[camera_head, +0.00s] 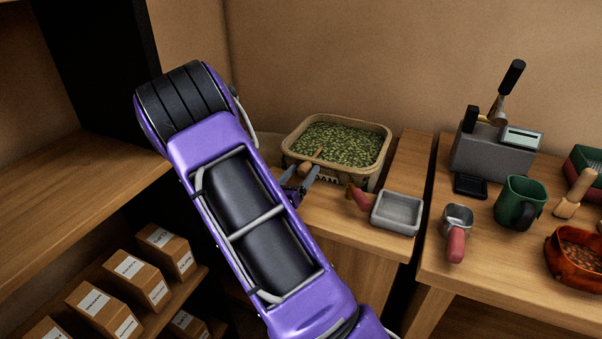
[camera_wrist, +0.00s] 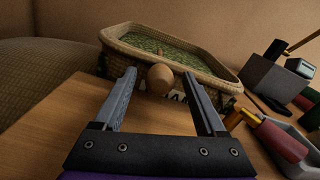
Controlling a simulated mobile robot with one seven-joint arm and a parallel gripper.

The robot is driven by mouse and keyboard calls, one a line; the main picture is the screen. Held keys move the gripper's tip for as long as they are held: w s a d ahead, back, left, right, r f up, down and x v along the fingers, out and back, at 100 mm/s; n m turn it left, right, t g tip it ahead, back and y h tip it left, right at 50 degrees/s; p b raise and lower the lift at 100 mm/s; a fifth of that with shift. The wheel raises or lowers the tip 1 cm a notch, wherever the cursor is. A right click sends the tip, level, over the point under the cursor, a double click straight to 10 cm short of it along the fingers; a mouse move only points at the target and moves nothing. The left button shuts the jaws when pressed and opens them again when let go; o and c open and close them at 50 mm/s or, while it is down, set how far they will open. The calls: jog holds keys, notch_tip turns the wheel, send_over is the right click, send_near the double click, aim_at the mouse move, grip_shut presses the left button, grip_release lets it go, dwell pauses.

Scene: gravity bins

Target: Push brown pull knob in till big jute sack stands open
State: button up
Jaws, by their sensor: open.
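A wide jute sack (camera_head: 376,178) with a rolled rim and a dark printed label stands on the wooden counter, filled with green bits. In the wrist view the sack (camera_wrist: 205,75) is straight ahead, its mouth wide. A round brown knob (camera_head: 305,169) shows in front of the sack's near side; the wrist view shows the knob (camera_wrist: 160,79) between my fingertips. My gripper (camera_head: 299,177) is open, with a finger on each side of the knob (camera_wrist: 160,79). I cannot tell whether either finger touches it.
A grey tray (camera_head: 397,212) and a red handle (camera_head: 359,197) lie right of my gripper. A brown woven surface (camera_wrist: 45,75) shows at the wrist view's left. Further right are a metal scoop (camera_head: 457,219), green mug (camera_head: 519,202) and grey device (camera_head: 488,150). Boxes fill the lower left shelf.

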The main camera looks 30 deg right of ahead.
jog(key=shift+s+a, duration=0.1)
jog(key=p+v, duration=0.1)
jog(key=v, duration=1.6)
jog(key=shift+a, duration=0.1)
